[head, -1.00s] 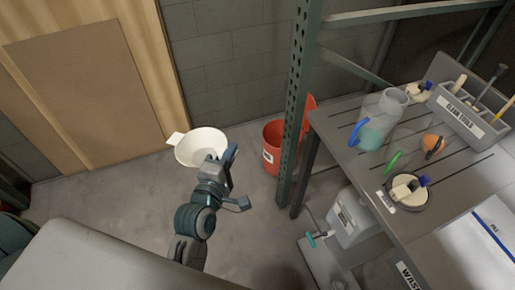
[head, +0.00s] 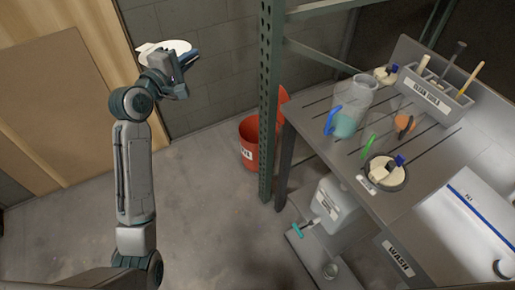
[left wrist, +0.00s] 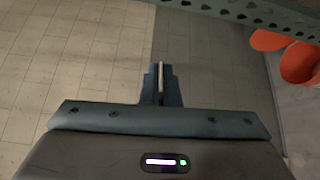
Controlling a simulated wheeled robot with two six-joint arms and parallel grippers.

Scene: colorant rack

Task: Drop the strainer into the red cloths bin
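The white strainer (head: 172,46) is high at the upper left of the head view, in front of the wall. My left gripper (head: 186,66) is at its near right edge and appears shut on its rim. In the left wrist view the fingers (left wrist: 161,86) are close together with a thin pale strip between them; the bowl is not clearly seen there. The red cloths bin (head: 249,150) stands on the floor behind the green post, right of and below the strainer, with its red lid raised. Red bin parts show at the upper right of the left wrist view (left wrist: 301,62). My right gripper is out of view.
The perforated green post (head: 267,100) stands just right of the bin. The grey bench (head: 335,150) holds a jug (head: 350,108), a tool caddy (head: 432,98) and tools. A pale container (head: 335,205) sits below the bench. The floor left of the bin is clear.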

